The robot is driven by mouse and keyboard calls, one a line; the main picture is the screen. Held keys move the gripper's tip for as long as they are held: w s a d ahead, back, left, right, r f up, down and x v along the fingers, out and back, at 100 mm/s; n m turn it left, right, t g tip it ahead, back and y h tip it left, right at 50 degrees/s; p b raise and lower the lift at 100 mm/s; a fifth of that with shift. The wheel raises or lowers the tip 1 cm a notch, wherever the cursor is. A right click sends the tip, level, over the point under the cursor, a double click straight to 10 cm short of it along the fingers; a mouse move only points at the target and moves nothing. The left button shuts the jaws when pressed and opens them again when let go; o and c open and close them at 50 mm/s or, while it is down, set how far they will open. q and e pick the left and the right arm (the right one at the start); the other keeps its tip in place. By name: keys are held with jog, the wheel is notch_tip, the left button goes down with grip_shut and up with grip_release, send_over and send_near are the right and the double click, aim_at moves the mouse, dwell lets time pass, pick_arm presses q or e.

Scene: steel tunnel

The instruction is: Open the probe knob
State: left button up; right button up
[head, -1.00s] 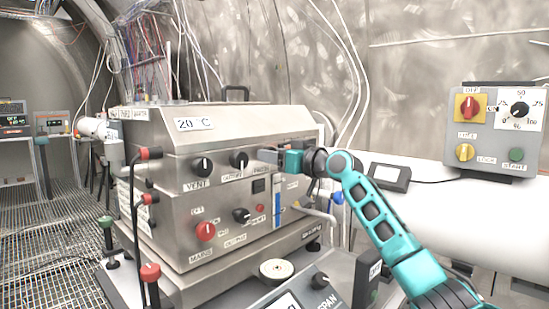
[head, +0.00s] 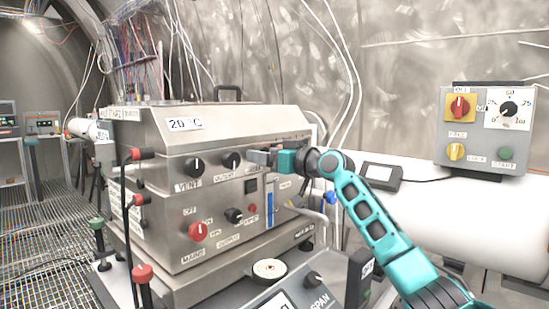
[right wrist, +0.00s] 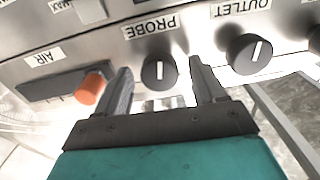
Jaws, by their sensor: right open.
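The probe knob (right wrist: 160,72) is a round black knob with a white pointer line, below its PROBE label in the right wrist view. Its pointer runs nearly up and down in that picture. My right gripper (right wrist: 160,66) is open, with one finger on each side of the knob; I cannot tell whether they touch it. In the head view my right gripper (head: 262,157) is at the steel box's front panel, right of the black outlet knob (head: 231,160), and it hides the probe knob. My left gripper is not in view.
The outlet knob (right wrist: 249,53) sits close beside one finger, and an orange knob (right wrist: 90,88) under the AIR label beside the other. The vent knob (head: 194,168) and red mains knob (head: 198,231) are further left. A control box (head: 482,130) stands at right.

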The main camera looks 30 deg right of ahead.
pick_arm(q)
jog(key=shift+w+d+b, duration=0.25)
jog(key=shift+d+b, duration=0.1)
jog(key=shift+b, duration=0.3)
pick_arm(e)
jog(key=v, duration=1.2)
jog(key=shift+s+d, duration=0.15)
jog(key=shift+s, duration=0.2)
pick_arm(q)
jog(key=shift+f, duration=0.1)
